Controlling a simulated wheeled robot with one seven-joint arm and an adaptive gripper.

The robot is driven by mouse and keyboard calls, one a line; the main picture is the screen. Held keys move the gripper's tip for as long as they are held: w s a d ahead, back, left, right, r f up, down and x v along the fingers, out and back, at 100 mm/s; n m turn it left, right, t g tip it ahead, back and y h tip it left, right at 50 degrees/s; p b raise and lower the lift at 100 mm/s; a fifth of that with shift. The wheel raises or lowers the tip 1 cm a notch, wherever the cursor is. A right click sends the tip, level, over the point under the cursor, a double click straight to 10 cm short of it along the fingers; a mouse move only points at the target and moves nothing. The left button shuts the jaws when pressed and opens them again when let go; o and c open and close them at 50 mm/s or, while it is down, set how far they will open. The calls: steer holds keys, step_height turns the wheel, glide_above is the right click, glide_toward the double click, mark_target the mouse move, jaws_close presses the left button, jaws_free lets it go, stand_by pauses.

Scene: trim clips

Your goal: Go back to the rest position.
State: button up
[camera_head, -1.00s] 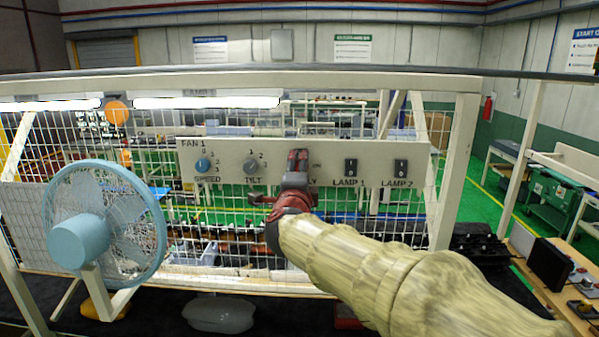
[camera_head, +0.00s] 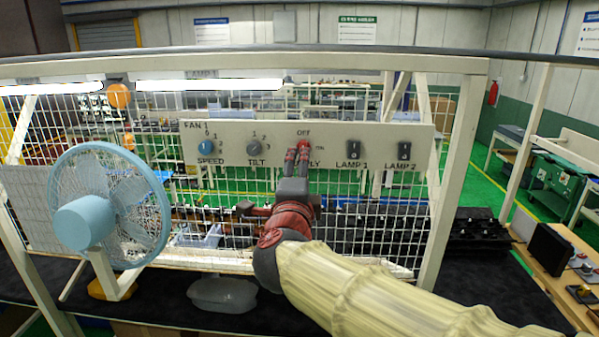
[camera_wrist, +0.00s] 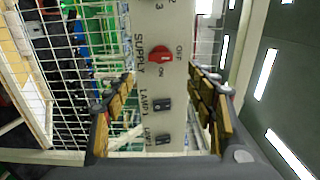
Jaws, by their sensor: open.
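My gripper (camera_head: 297,156) is in front of the control panel (camera_head: 230,158), just below the red supply knob (camera_head: 304,145). In the wrist view the two fingers (camera_wrist: 160,112) stand wide apart with nothing between them. The red supply knob also shows in the wrist view (camera_wrist: 161,54), apart from the fingers, beside the OFF and ON marks. My forearm, in a pale ribbed sleeve, reaches in from the lower right. It hides part of the mesh and the bench. The gripper partly covers the SUPPLY label in the head view.
The panel also bears a blue speed knob (camera_head: 206,147), a grey tilt knob (camera_head: 254,147) and the switches lamp 1 (camera_head: 353,149) and lamp 2 (camera_head: 404,151). A blue fan (camera_head: 88,222) stands at left. A beige frame post (camera_head: 455,170) stands right.

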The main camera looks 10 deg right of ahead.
steer(key=s+a+f+n+g+y, duration=0.3)
steer(key=a+f+n+y, duration=0.7)
steer(key=a+n, duration=0.3)
steer(key=s+a+f+n+g+y+b, duration=0.1)
steer(key=s+a+f+n+g+b, duration=0.25)
steer(key=s+f, duration=0.4)
steer(key=s+d+f+n+g+h+b, duration=0.1)
steer(key=s+d+f+b, duration=0.5)
steer(key=f, duration=0.5)
steer(key=s+d+f+n+g+h+b, duration=0.2)
steer(key=s+d+f+b, duration=0.4)
steer(key=f+b, duration=0.3)
steer(key=s+d+f+n+g+h+b, duration=0.2)
steer(key=s+d+f+b, duration=0.5)
steer(key=f, duration=0.7)
steer(key=shift+d+f+b, duration=0.25)
steer(key=shift+d+b, duration=0.25)
steer(key=shift+d, duration=0.05)
steer(key=shift+s+a, duration=0.1)
